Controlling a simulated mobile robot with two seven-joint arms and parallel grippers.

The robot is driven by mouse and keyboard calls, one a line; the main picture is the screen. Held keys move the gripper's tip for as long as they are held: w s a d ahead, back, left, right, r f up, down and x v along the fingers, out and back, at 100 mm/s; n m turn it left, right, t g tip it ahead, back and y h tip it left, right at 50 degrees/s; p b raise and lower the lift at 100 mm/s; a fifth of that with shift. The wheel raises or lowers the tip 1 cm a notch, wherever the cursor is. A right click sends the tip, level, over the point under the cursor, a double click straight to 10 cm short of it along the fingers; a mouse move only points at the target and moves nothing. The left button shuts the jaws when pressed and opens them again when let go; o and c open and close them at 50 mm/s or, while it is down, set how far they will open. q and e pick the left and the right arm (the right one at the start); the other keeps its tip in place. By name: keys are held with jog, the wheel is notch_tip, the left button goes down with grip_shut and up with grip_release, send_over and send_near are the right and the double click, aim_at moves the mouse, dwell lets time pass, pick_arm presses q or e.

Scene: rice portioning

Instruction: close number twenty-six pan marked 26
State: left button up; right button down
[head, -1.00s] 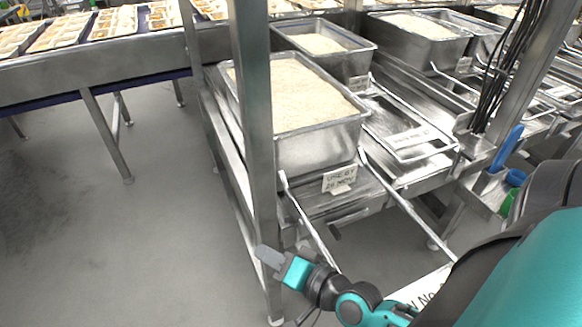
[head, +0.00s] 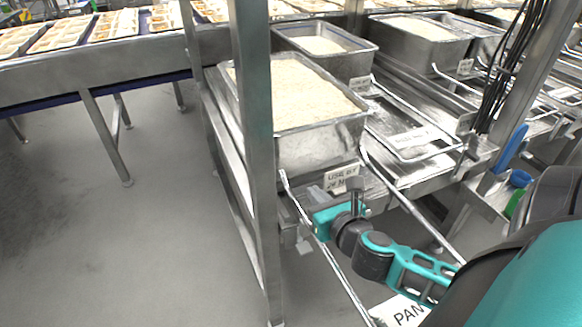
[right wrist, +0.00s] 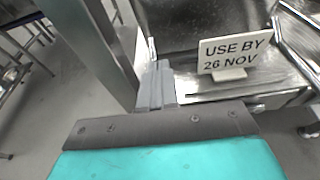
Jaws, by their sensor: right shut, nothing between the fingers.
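A deep steel pan (head: 290,150) full of rice stands open on a rack at the centre of the head view. A card reading "USE BY 26 NOV" (head: 342,177) stands at its front; the card also shows clearly in the right wrist view (right wrist: 233,52). My right gripper (head: 318,212) is low in front of the pan, left of the card. In the right wrist view its grey fingers (right wrist: 157,82) are shut and empty, close to the steel front; I cannot tell whether they touch. A "PAN" sign (head: 402,312) is partly hidden behind my right arm. My left gripper is not visible.
Metal rails (head: 318,243) run forward beneath the pan. A steel post (head: 255,150) stands just left of it. The floor at left is open.

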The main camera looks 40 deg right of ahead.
jog(key=b, duration=0.2)
send_near(285, 161)
jog(key=x, duration=0.4)
jog(key=shift+w+d+f, duration=0.15)
jog(key=shift+w+f, duration=0.15)
jog(key=shift+f, duration=0.1)
jog(key=shift+w+d, duration=0.2)
jog(key=shift+w, duration=0.55)
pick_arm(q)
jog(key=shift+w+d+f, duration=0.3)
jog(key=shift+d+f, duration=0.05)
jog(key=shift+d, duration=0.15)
pick_arm(e)
jog(key=shift+w, duration=0.1)
